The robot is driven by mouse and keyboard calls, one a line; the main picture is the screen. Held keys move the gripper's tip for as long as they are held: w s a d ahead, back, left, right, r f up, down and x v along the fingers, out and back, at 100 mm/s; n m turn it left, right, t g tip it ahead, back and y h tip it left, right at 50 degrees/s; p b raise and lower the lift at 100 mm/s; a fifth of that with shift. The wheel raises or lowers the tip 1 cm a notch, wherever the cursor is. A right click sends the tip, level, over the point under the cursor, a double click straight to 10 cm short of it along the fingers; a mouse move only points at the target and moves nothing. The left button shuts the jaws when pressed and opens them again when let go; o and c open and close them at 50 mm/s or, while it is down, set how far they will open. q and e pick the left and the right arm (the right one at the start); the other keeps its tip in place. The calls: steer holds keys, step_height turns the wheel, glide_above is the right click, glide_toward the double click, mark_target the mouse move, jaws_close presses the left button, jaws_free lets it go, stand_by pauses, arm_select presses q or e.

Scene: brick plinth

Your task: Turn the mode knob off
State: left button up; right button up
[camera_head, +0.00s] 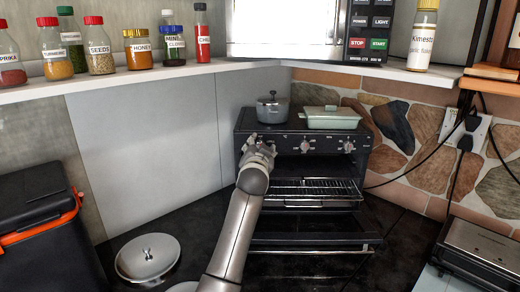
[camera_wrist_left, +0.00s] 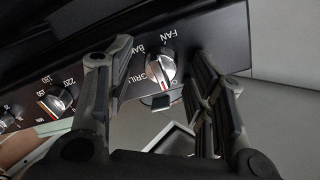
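The mode knob (camera_wrist_left: 161,69) is a silver and black dial on the dark oven panel, with the labels FAN, BAKE and GRILL partly readable around it in the left wrist view. The black toaster oven (camera_head: 283,166) stands in the corner in the head view, with its door folded down. My left gripper (camera_head: 257,150) is at the left end of its control panel and hides most of the mode knob there. In the left wrist view its two fingers (camera_wrist_left: 160,55) are apart, one on each side of the knob; contact is not clear. My right gripper is not in view.
A temperature knob (camera_wrist_left: 54,102) sits beside the mode knob; it is the middle knob (camera_head: 305,146) in the head view. A dark pot (camera_head: 272,109) and a pale green dish (camera_head: 331,118) stand on the oven. A shelf (camera_head: 150,76) with jars runs above. A lidded pot (camera_head: 147,258) stands front left.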

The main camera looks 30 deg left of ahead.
arm_select(q)
steer(key=shift+s, duration=0.1)
steer(key=v, duration=1.2)
steer(key=shift+f, duration=0.1)
stand_by(0.5)
